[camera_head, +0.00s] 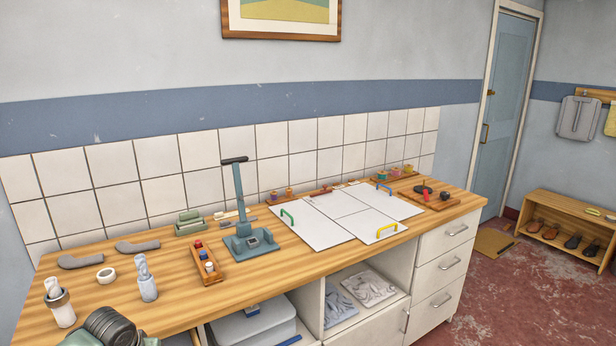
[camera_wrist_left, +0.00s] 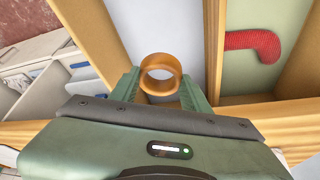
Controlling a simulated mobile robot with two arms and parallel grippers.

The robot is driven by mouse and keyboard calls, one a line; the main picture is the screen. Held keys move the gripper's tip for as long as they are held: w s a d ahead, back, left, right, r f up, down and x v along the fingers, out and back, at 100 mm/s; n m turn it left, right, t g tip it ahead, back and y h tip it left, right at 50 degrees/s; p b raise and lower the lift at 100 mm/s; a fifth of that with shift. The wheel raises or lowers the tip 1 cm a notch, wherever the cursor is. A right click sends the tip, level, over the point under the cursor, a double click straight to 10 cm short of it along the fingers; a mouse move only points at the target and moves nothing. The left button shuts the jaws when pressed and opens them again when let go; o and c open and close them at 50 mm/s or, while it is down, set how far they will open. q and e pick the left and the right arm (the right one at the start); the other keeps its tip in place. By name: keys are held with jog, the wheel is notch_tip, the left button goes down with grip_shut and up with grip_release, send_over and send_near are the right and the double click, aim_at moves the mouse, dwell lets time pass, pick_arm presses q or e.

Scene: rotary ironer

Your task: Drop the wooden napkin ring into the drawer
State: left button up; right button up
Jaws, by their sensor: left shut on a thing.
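In the left wrist view the wooden napkin ring (camera_wrist_left: 160,75), a smooth orange-brown band, is held between the two green fingers of my left gripper (camera_wrist_left: 160,88), shut on it. I look into the ring's opening. Behind it is what looks like an open wooden drawer, with a light wooden divider (camera_wrist_left: 213,45) and a pale grey compartment floor (camera_wrist_left: 172,25). The ring lines up with this grey compartment; its height above the floor is hard to tell. In the head view neither the ring nor the drawer's inside shows. My right gripper is not in view.
A red curved object (camera_wrist_left: 255,42) lies in the green-floored compartment right of the divider. In the head view the wooden counter (camera_head: 200,300) carries a green press stand (camera_head: 248,240), white boards (camera_head: 320,225) and small objects.

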pick_arm(q)
jog(key=o, duration=1.4)
